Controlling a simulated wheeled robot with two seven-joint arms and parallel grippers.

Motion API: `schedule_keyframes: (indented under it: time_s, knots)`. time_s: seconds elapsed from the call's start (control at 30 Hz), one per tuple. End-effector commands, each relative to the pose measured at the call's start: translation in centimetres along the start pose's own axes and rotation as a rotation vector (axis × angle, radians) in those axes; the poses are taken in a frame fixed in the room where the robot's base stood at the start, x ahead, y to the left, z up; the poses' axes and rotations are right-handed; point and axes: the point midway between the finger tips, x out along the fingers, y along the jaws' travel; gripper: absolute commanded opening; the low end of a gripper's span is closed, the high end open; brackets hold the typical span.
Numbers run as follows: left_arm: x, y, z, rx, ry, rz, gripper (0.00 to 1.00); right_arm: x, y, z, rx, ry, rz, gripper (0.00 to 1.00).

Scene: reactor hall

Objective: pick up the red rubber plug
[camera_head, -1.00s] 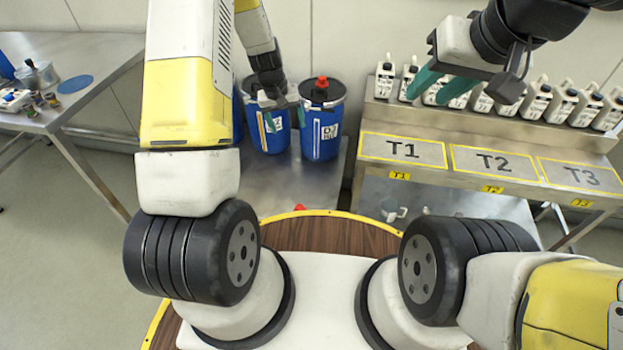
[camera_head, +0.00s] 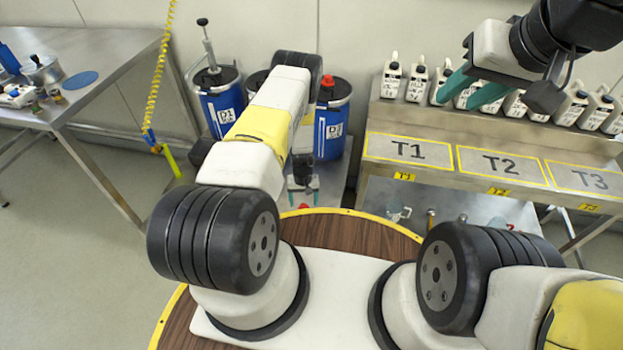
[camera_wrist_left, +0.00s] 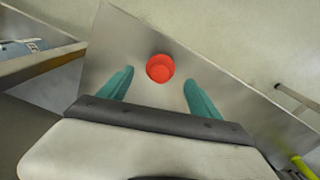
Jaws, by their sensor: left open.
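The red rubber plug (camera_wrist_left: 160,68) is a round red piece on a bare metal surface in the left wrist view. In the head view only a small bit of red (camera_head: 304,206) shows below my left gripper (camera_head: 303,190), by the round table's far edge. In the left wrist view my left gripper's teal fingers are open, one on each side of the plug in the picture, with nothing between them; the plug appears beyond the tips. My right gripper (camera_head: 472,91) is open and empty, raised in front of the white bottles.
Blue drums (camera_head: 222,108) stand behind my left arm; one has a red cap (camera_head: 327,80). A metal bench (camera_head: 480,140) marked T1, T2, T3 holds several white bottles (camera_head: 391,78). A yellow coiled hose (camera_head: 156,90) hangs at left, near another metal table (camera_head: 110,60).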

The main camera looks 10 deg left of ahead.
Motion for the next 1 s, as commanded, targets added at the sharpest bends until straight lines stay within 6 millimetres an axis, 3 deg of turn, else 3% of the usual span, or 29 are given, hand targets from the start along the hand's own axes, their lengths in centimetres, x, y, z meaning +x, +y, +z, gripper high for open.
schedule_keyframes:
  time_s: [0.27,0.57,0.9,1.0]
  knots:
    - [4.0,0.0,-0.2,0.0,-0.002,-0.001,0.73,0.0,0.0,0.0,0.0,0.0,0.0,0.36]
    - [4.4,0.0,-0.3,0.0,0.0,0.0,0.73,0.0,0.0,0.0,0.0,0.0,0.0,0.36]
    - [4.4,0.0,-0.3,0.0,0.0,0.0,0.08,0.0,0.0,0.0,0.0,0.0,0.0,0.36]
    - [4.4,0.0,-0.3,0.0,0.0,0.0,0.08,0.0,0.0,0.0,0.0,0.0,0.0,0.36]
